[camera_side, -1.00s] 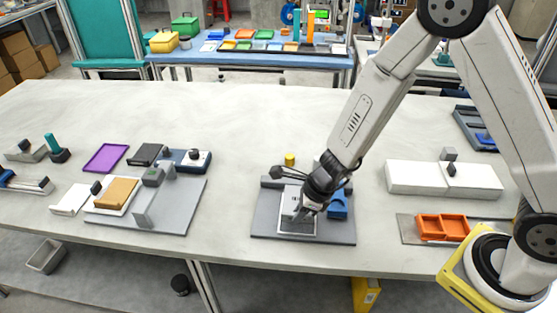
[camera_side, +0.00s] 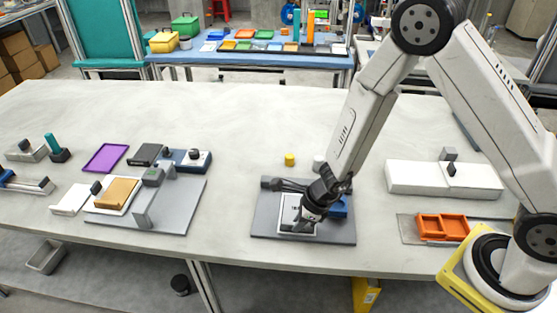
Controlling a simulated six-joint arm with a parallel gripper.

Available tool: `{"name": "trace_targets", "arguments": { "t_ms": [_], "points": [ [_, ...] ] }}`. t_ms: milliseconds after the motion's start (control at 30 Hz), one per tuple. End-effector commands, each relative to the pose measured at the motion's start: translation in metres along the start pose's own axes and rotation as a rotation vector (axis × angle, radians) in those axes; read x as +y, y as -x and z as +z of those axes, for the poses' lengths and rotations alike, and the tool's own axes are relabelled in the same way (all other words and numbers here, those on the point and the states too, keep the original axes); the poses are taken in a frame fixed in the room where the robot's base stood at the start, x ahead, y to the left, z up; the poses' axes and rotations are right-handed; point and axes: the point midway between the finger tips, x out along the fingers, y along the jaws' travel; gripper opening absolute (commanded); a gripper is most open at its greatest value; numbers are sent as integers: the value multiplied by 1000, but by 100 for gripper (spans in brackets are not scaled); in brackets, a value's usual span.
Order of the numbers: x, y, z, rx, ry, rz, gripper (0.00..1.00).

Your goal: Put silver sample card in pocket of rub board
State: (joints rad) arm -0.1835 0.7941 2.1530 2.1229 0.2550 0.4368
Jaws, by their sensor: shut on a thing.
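The rub board (camera_side: 335,236) is a grey plate near the table's front edge, with a dark bar along its back. A white-framed panel (camera_side: 285,215) with a dark inner area lies on it; I take this to be the pocket area. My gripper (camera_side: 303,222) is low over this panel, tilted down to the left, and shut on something. The held thing is mostly hidden by the fingers; I cannot make out the silver sample card or whether it touches the panel. A blue block (camera_side: 339,208) sits on the board to the right, partly behind my gripper.
A yellow cylinder (camera_side: 290,159) stands behind the board. An orange tray (camera_side: 443,227) and a white block (camera_side: 430,178) are to the right. A grey fixture plate (camera_side: 180,214) and a purple tray (camera_side: 105,157) are to the left. Table between is clear.

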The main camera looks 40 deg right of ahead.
Motion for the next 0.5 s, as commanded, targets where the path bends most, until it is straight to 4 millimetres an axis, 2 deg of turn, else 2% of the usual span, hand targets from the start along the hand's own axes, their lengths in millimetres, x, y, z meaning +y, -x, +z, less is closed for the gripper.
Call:
{"name": "trace_targets", "arguments": {
  "t_ms": [167, 200, 267, 300, 500],
  "points": [
    [0, -3, -1, 0, 0, 0, 0],
    [0, -3, -1, 0, 0, 0, 30],
    [0, -3, -1, 0, 0, 0, 49],
    [0, -3, -1, 0, 0, 0, 52],
    [0, -3, -1, 0, 0, 0, 52]
  ]
}}
